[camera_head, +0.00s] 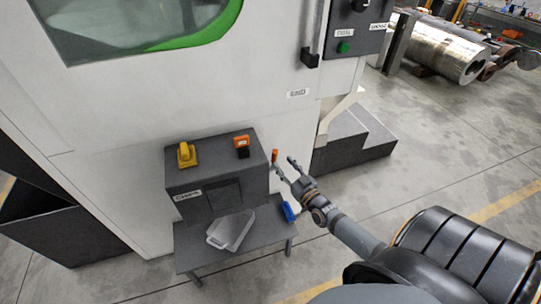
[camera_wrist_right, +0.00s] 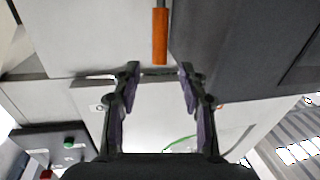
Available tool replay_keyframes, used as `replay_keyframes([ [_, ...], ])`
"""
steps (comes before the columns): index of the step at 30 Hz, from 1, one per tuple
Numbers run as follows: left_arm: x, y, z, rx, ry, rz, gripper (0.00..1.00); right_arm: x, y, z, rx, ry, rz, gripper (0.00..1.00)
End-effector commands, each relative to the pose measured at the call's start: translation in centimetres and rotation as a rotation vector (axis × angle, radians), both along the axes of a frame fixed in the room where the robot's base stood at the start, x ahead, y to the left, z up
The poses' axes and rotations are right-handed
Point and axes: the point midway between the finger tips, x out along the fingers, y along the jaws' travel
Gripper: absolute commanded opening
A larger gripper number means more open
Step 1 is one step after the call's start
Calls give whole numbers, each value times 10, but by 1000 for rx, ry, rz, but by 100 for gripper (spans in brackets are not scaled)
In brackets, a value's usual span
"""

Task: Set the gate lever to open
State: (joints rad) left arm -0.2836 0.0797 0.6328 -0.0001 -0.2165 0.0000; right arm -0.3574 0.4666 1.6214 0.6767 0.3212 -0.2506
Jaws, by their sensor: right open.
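The lever with an orange handle (camera_head: 275,156) stands at the right side of a dark grey box (camera_head: 215,172) in front of the white machine. In the wrist view its orange handle (camera_wrist_right: 160,37) is near the top middle. My right gripper (camera_head: 285,167) is open, its two fingers spread just right of the handle in the head view. In the wrist view the open fingertips (camera_wrist_right: 159,70) lie to either side of the handle's end, with nothing gripped between them. The lever's base is hidden in the head view. My left gripper is not in view.
A yellow knob (camera_head: 186,155) and an orange-and-black switch (camera_head: 241,145) sit on top of the box. The small grey table (camera_head: 190,262) below bears a pale grey part (camera_head: 231,231) and a blue object (camera_head: 288,212).

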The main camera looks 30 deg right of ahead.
Motion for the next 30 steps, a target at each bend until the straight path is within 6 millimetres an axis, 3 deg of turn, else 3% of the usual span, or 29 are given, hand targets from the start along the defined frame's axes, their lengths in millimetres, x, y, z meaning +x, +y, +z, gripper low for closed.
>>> replay_keyframes([
  [3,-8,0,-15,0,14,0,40,28,-1,-3,1,-4,-1,43],
  [10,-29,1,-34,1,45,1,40,67,-3,-4,0,-2,0,43],
  [22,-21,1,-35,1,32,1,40,78,-3,-1,0,2,0,43],
  [30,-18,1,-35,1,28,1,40,78,-3,-1,-1,2,0,6],
])
